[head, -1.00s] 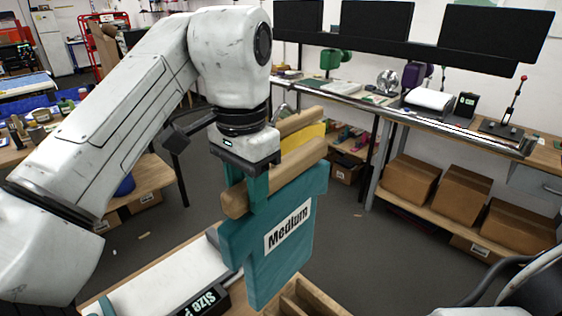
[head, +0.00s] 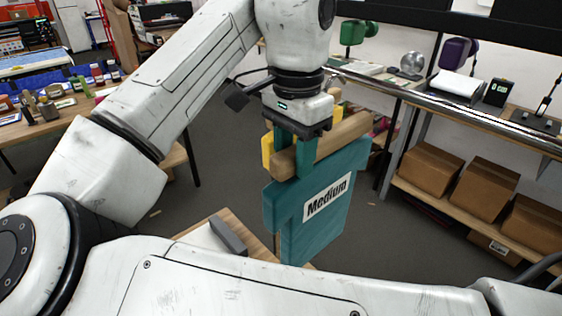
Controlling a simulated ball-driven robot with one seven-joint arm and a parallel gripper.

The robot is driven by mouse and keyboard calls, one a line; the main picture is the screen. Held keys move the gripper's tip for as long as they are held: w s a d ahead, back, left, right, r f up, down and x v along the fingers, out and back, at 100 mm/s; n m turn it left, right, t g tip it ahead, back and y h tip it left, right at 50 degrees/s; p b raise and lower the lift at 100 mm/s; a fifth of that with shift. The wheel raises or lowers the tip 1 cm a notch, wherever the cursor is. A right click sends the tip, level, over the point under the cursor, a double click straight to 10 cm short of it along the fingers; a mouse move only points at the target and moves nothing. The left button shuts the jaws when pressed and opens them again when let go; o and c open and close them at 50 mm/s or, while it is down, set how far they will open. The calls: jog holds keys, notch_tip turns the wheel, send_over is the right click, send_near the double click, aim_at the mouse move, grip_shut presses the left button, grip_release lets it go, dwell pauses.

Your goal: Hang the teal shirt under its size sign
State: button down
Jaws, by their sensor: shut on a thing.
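The teal shirt (head: 315,221) carries a white "Medium" label (head: 327,197) and hangs from a thick wooden bar (head: 338,139). My gripper (head: 293,160) points down from above, with its two teal fingers shut on the wooden bar at its left part. The shirt hangs roughly upright, clear of the floor. A yellow piece (head: 266,149) shows behind the bar, and I cannot tell whether it is joined to it. No size sign can be read now. My white arm links hide much of the lower picture.
A wooden table with a light top (head: 219,236) is below the shirt, partly hidden by my arm. A cluttered table (head: 60,118) is at left. Grey floor lies between.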

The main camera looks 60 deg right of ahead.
aim_at(348, 122)
jog(key=shift+s+d+b, duration=0.55)
jog(key=shift+d+b, duration=0.15)
jog(key=shift+d, duration=1.5)
jog(key=shift+s+d+b, duration=0.5)
jog(key=shift+d+b, duration=0.2)
jog(key=shift+d, duration=1.5)
jog(key=shift+s+d+b, duration=0.55)
jog(key=shift+d+b, duration=0.15)
jog(key=shift+d, duration=1.5)
jog(key=shift+f+b, duration=0.5)
jog(key=shift+f, duration=0.9)
jog(key=c, duration=0.6)
grip_release()
jog(key=shift+r, duration=0.1)
notch_tip(348, 122, up, 11)
jog(key=shift+f, duration=0.2)
jog(key=shift+f, duration=0.1)
